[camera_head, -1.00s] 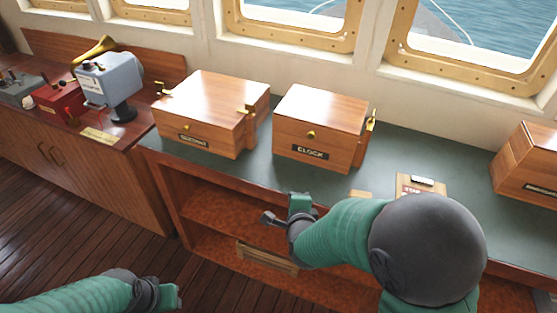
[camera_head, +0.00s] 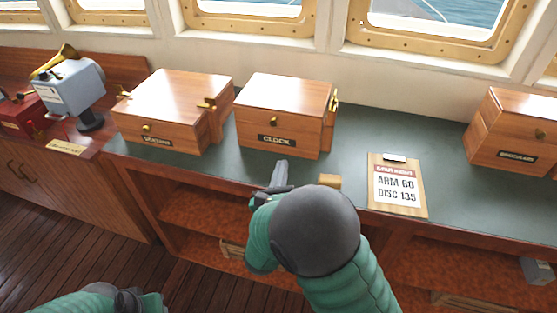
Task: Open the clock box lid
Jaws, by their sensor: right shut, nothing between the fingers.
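The wooden clock box (camera_head: 300,95) stands on the green counter (camera_head: 350,140), with its lid down. Its front carries a small brass knob (camera_head: 274,120) above a dark "CLOCK" label (camera_head: 276,140), and a brass latch (camera_head: 334,104) sits on its right side. My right gripper (camera_head: 281,166) points up toward the box front at the counter's front edge, just below the label. It is shut and empty, apart from the knob. My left gripper (camera_head: 152,303) is low at the bottom left, partly cut off, and its fingers are unclear.
A similar wooden box (camera_head: 180,90) stands close to the left, with a brass latch between the two. A clipboard (camera_head: 397,205) reading "ARM 60 DISC 135" lies to the right, and another box (camera_head: 510,125) stands further right. Open shelves are below.

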